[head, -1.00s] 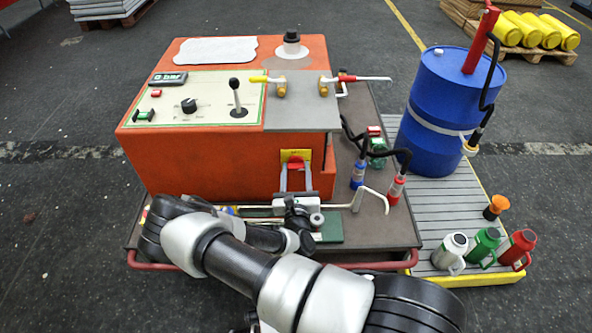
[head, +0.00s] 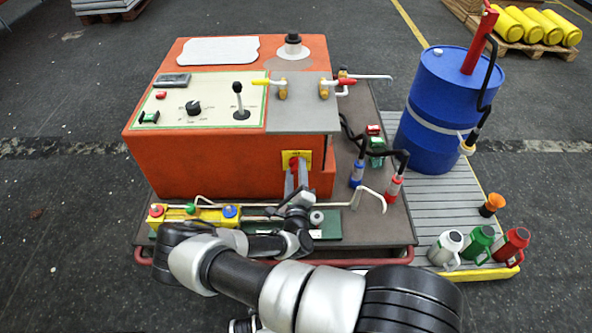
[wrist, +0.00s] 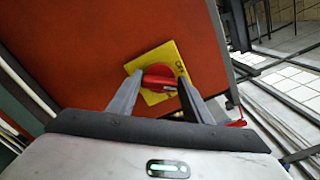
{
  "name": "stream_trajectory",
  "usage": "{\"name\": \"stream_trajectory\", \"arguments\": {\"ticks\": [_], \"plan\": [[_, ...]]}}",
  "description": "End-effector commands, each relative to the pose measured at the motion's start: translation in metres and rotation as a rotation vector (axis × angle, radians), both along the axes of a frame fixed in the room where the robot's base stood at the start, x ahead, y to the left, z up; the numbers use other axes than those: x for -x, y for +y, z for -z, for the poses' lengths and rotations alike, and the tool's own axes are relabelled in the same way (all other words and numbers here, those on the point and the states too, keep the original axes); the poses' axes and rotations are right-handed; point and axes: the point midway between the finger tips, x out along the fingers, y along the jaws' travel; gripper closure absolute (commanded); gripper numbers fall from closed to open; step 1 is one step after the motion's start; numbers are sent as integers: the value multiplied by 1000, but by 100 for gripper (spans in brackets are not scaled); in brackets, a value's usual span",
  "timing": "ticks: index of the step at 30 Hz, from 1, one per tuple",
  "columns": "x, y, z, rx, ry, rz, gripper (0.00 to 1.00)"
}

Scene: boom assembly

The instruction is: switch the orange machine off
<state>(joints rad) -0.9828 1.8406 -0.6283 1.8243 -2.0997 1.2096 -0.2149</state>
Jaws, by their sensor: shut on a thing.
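The orange machine (head: 215,165) stands on a low cart. A red rotary switch (wrist: 160,77) sits on a yellow plate (head: 304,157) low on its front face, near the right corner. My gripper (head: 296,166) reaches up to this switch from the front. In the wrist view the fingers (wrist: 159,80) stand on either side of the red knob and are shut on it. The plate looks tilted in that view, so my gripper is rolled relative to it. The machine's small display (head: 171,80) is dark. The switch's markings are too small to read.
A control panel with a black lever (head: 239,100) tops the machine. Hoses and a bent metal rod (head: 372,193) stand right of my gripper. A yellow block with coloured buttons (head: 190,213) lies in front. A blue drum (head: 440,110) and several cans stand at right.

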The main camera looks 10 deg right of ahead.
Motion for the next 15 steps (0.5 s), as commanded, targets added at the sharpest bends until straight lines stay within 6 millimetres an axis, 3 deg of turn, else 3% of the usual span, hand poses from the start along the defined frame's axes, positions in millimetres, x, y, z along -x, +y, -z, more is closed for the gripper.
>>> {"name": "stream_trajectory", "arguments": {"ticks": [15], "plan": [[1, -1, 3, 435, 90, 1, 77]]}}
